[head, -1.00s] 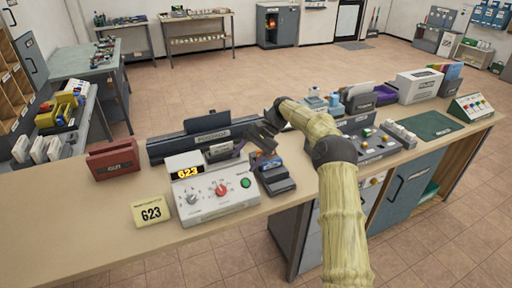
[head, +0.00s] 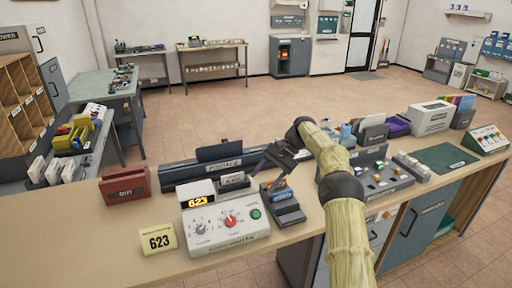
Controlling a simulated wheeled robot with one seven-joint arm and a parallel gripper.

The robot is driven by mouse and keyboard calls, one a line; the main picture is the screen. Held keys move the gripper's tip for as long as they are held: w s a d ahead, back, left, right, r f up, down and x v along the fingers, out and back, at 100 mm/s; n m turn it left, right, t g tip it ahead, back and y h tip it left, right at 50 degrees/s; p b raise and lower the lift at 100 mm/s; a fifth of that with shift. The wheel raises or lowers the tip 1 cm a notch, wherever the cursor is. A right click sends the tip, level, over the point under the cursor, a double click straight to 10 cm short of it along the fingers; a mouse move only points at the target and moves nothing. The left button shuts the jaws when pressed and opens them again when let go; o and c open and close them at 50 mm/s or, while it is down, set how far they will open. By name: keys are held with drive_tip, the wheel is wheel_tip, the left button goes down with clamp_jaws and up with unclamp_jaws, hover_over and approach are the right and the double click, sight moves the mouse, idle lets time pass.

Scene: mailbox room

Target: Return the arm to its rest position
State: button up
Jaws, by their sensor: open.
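My arm (head: 343,193), pale yellow with dark joints, reaches from the bottom right over the counter (head: 225,263). My gripper (head: 269,168) is open, just above and behind the dark blue device (head: 285,207) on the counter. Its fingers are small in this view, and I see nothing held between them. The grey control box (head: 225,220) with a red knob and a lit 623 display stands left of the device.
A yellow 623 card (head: 159,239) and a red-brown holder (head: 125,186) stand on the left. A long dark postage unit (head: 205,165) lies behind the control box. A grey tray of small parts (head: 372,182) and a white box (head: 430,117) stand right of my arm.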

drive_tip(key=s+a+n+t+h, duration=0.2)
drive_tip(key=s+a+n+h, duration=0.15)
drive_tip(key=s, duration=0.35)
drive_tip(key=s+d+t+h, duration=0.1)
drive_tip(key=s+d, duration=0.2)
drive_tip(key=s, duration=0.6)
drive_tip(key=s+d+f+n+t+h, duration=0.1)
drive_tip(key=s+d+h, duration=0.1)
drive_tip(key=s, duration=0.6)
drive_tip(key=s+d+f+n+t+h, duration=0.1)
drive_tip(key=s+d, duration=0.3)
drive_tip(key=s, duration=0.5)
drive_tip(key=shift+s+f+t+p, duration=0.2)
drive_tip(key=shift+s+t+p, duration=0.15)
drive_tip(key=shift+t+p, duration=0.05)
